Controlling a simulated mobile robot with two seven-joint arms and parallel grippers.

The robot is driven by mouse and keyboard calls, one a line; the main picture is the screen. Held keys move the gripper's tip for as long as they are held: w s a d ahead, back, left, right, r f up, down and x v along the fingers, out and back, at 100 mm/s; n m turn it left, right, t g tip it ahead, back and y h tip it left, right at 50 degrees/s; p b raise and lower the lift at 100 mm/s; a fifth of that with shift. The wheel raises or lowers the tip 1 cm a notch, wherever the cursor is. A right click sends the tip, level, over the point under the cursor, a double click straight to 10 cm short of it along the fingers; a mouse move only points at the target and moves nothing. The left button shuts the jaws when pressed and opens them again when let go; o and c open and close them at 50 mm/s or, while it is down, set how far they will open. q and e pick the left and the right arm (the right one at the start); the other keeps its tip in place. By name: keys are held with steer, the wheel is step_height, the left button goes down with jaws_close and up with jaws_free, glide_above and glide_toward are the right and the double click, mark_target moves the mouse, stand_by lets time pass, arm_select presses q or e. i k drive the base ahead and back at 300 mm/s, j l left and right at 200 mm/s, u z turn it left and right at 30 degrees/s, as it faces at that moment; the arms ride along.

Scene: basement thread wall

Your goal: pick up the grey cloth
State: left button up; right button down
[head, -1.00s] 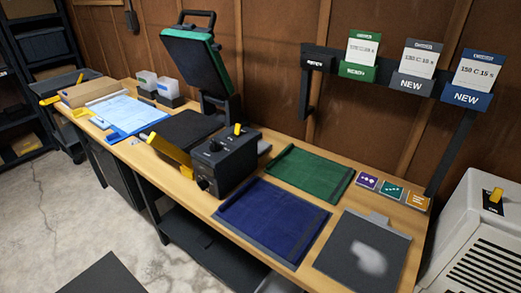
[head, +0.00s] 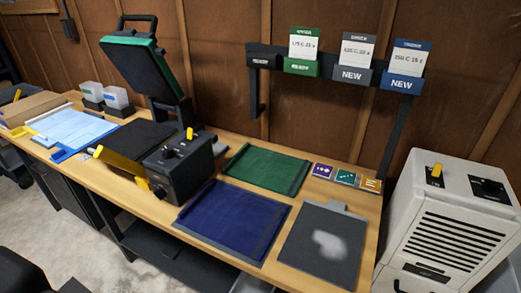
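The grey cloth (head: 301,255) lies flat on the workbench at the front right in the head view. It is dark grey, with a pale blurry patch near its middle and a small tab at its far edge. A blue cloth (head: 232,218) lies to its left and a green cloth (head: 262,168) lies behind, both flat with dark edge strips. Neither of my grippers shows in the view.
A black control box (head: 180,168) with a yellow switch stands beside an open heat press (head: 140,65). Three small coloured tiles (head: 345,177) lie behind the grey cloth. A white vented machine (head: 450,225) stands right of the bench.

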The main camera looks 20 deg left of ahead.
mark_target(219, 149)
steer(key=z, duration=0.7)
steer(key=i+j, duration=0.1)
steer(key=j, duration=0.45)
steer(key=i+j, duration=0.1)
steer(key=j, duration=0.45)
steer(key=i+j, duration=0.1)
steer(key=j, duration=0.45)
